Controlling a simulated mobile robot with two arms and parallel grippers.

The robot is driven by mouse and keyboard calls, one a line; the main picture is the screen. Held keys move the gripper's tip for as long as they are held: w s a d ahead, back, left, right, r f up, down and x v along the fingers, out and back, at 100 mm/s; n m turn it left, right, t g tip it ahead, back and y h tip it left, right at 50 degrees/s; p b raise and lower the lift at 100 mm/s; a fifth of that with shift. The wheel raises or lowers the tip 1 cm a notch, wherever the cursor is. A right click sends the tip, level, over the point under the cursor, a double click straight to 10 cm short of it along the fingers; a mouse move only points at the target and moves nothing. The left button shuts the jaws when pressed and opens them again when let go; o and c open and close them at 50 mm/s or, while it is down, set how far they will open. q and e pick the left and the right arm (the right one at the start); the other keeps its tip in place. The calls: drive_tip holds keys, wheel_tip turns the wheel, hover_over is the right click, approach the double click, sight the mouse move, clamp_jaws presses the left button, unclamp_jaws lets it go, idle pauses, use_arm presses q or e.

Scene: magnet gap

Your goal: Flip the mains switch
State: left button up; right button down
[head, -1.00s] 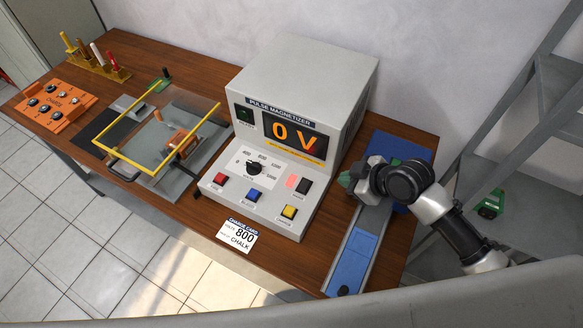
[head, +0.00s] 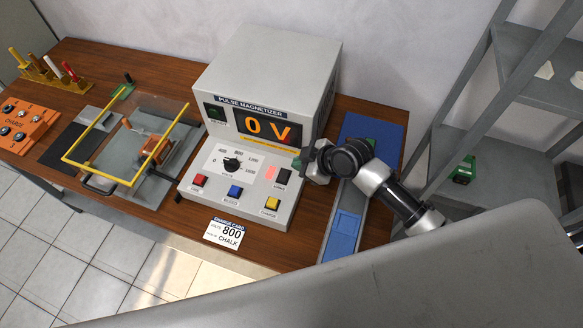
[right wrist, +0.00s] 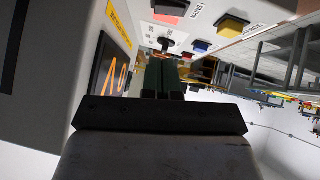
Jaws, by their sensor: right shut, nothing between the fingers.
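The mains switch (head: 284,176) is a black rocker on the sloping front panel of the grey pulse magnetizer (head: 262,60), beside a pink-red patch. It also shows at the top of the right wrist view (right wrist: 171,7). My right gripper (head: 298,164) is shut and empty, close to the switch on its upper right. In the right wrist view its green fingers (right wrist: 161,75) lie together, and a gap shows between them and the switch. I cannot tell the switch's position. My left gripper is not in view.
The display (head: 268,129) reads 0 V. The panel also has a volts dial (head: 231,164) and red, blue and yellow (head: 271,203) buttons. A blue-and-grey track (head: 347,228) lies right of the magnetizer. A yellow-framed clear guard (head: 130,140) stands left. Grey shelves (head: 530,75) stand right.

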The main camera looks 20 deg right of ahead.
sight(283, 172)
drive_tip(key=x, duration=0.4)
drive_tip(key=shift+w+f+p, duration=0.1)
drive_tip(key=shift+f+p, duration=0.1)
drive_tip(key=shift+p, duration=0.2)
wheel_tip(283, 172, down, 2)
drive_tip(key=shift+w+d+f, duration=0.1)
drive_tip(key=shift+w, duration=0.05)
drive_tip(key=shift+w+d+f, duration=0.1)
drive_tip(key=shift+f, duration=0.6)
